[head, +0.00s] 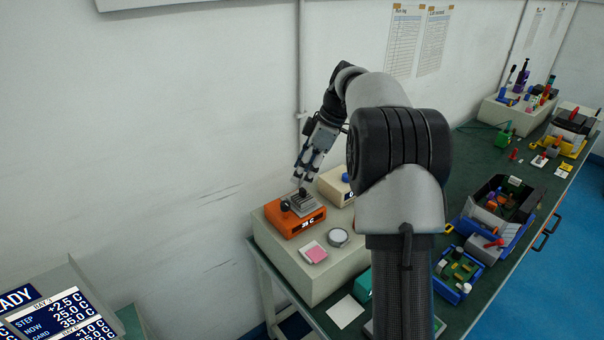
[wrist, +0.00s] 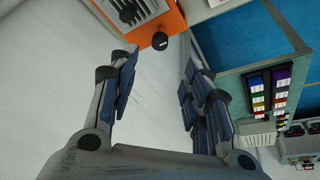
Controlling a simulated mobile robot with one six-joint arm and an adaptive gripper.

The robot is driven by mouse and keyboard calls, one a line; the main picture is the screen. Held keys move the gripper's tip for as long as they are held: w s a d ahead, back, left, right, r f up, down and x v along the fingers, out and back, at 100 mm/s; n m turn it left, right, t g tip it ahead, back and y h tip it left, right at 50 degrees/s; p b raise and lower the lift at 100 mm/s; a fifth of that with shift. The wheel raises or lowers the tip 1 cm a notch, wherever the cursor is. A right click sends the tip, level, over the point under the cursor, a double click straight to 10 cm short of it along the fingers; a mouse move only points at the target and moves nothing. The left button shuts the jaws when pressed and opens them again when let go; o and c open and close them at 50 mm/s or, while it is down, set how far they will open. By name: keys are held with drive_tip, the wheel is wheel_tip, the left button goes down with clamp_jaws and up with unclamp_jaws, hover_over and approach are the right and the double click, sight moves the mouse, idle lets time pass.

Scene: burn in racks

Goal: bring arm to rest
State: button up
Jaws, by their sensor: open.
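My gripper (head: 305,176) is above the orange device (head: 293,220) at the left end of the bench. In the wrist view my gripper (wrist: 158,75) has its two fingers well apart with nothing between them. The orange device (wrist: 172,22) shows beyond the fingertips there, with a black knob (wrist: 160,41) and a grey ribbed top. In the head view the device has a dark display and a black knob. The fingertips look close to the device's top; I cannot tell whether they touch. My arm bends across the middle of the head view and hides part of the bench.
A cream device (head: 335,187) stands behind the orange one on a pale block (head: 276,254). A pink-and-white pad (head: 314,252) and a round grey disc (head: 338,237) lie in front. Blue bins (head: 461,276) with parts stand to the right. A display panel (head: 60,314) is at lower left.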

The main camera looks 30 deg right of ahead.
idle(0.3)
drive_tip(key=s+a+r+m+h, duration=0.1)
drive_tip(key=s+a+r+m, duration=0.2)
drive_tip(key=s+a+r, duration=0.4)
drive_tip(key=s+a+r+m+h, duration=0.1)
drive_tip(key=s+a+r+m, duration=0.15)
drive_tip(key=s+a, duration=0.55)
drive_tip(key=s+a+f+m+t, duration=0.1)
drive_tip(key=s+f+m, duration=0.2)
drive_tip(key=s, duration=0.7)
drive_tip(key=s+a+f+m+t+h, duration=0.1)
drive_tip(key=s+f+m, duration=0.2)
drive_tip(key=s, duration=0.8)
drive_tip(key=shift+a+f+h, duration=0.25)
drive_tip(key=shift+f+h, duration=0.05)
drive_tip(key=shift+f, duration=0.3)
